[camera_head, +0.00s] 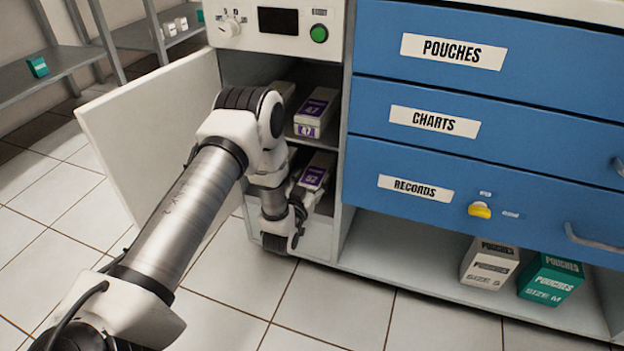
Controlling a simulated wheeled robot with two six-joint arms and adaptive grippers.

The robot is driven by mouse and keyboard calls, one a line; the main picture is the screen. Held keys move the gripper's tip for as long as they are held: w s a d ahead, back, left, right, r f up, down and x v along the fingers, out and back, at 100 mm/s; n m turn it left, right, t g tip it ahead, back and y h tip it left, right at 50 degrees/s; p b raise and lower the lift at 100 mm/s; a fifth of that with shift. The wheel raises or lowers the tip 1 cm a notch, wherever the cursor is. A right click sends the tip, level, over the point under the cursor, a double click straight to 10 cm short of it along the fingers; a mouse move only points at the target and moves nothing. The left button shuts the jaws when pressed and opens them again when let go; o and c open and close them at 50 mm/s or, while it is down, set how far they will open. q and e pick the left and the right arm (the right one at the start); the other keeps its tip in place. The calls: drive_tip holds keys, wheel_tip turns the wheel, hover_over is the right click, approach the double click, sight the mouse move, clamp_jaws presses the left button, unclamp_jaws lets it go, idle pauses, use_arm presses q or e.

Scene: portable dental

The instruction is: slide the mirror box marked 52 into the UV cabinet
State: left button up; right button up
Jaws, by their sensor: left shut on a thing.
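The mirror box marked 52 (316,175) is grey-white with a purple label. It sits mostly inside the lower compartment of the UV cabinet (279,42), below the shelf. My left gripper (298,222) is at the box's front end and shut on it; the wrist and fingers hide that end and the exact contact. The cabinet is white with its door (150,135) swung open to the left. My right gripper is not in view.
A box marked 47 (317,112) stands on the shelf above, with another box partly hidden beside it. Blue drawers (470,120) adjoin on the right. Two pouch boxes (489,264) (551,280) stand in the bay below. Tiled floor is clear in front.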

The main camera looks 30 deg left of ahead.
use_arm(q)
drive_tip(key=shift+f, duration=0.1)
drive_tip(key=o, duration=1.6)
drive_tip(key=shift+c, duration=0.2)
drive_tip(key=v, duration=1.2)
drive_tip(key=d+r+m+g+h+p, duration=0.1)
drive_tip(key=d+r+h+p, duration=0.1)
drive_tip(key=d+r+p, duration=0.3)
drive_tip(key=s+d+f+g+h+p, duration=0.1)
drive_tip(key=s+d+f+g, duration=0.1)
drive_tip(key=s+f+g, duration=0.5)
drive_tip(key=s+d+f+m+g+p, duration=0.15)
drive_tip(key=s+g, duration=0.25)
drive_tip(key=s, duration=0.7)
drive_tip(key=s+d+f+g+h+p, duration=0.1)
drive_tip(key=s+d+f+g, duration=0.25)
drive_tip(key=s+g, duration=0.4)
wheel_tip(320, 180, up, 37)
drive_tip(key=t+p, duration=0.2)
drive_tip(key=p, duration=3.6)
drive_tip(key=shift+s+a, duration=0.2)
drive_tip(key=shift+s, duration=0.25)
